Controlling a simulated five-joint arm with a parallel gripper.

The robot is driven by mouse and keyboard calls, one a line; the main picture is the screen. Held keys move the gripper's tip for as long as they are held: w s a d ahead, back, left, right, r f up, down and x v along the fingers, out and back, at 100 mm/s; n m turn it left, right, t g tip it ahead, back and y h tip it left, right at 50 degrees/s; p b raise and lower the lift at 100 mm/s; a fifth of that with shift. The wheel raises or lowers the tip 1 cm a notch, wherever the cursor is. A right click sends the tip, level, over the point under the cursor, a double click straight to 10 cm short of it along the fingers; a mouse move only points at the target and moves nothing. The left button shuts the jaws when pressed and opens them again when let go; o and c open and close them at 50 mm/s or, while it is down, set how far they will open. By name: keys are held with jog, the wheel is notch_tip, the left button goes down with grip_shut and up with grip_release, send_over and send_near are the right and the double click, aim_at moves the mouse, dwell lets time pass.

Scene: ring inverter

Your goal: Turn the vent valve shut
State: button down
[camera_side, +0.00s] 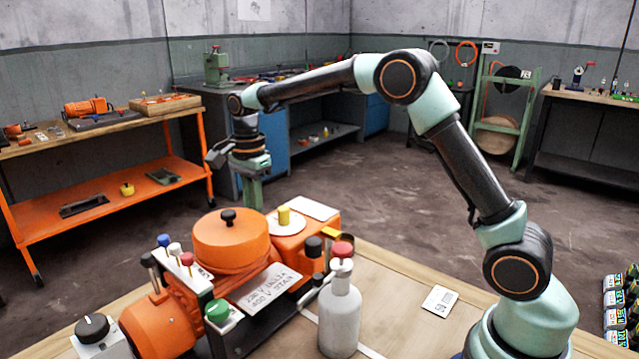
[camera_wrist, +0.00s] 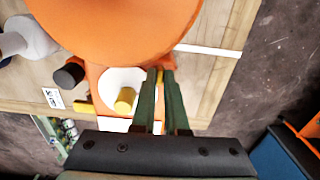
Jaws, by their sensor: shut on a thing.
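My gripper (camera_wrist: 160,76) is shut on a small yellow handle (camera_wrist: 160,73) at the edge of the orange machine, beside its large round drum. Only a sliver of this handle shows between the fingertips; I take it for the vent valve, but its turn angle cannot be told. In the side view my gripper (camera_side: 252,190) points down behind the orange drum (camera_side: 230,240), which hides the fingertips and the handle. A yellow peg (camera_side: 284,216) stands on a white disc beside the drum; the peg also shows left of my fingers in the wrist view (camera_wrist: 125,99).
A yellow lever (camera_side: 338,235) and a grey bottle with a red top (camera_side: 340,310) are at the machine's right. Coloured knobs, including a green one (camera_side: 217,310), line its front. The bench top (camera_side: 400,285) is clear near a white card (camera_side: 440,300).

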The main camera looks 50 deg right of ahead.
jog(key=shift+r, duration=0.1)
dwell(0.3)
jog(key=c, duration=0.9)
grip_release()
jog(key=shift+c, duration=0.2)
notch_tip(320, 180, up, 12)
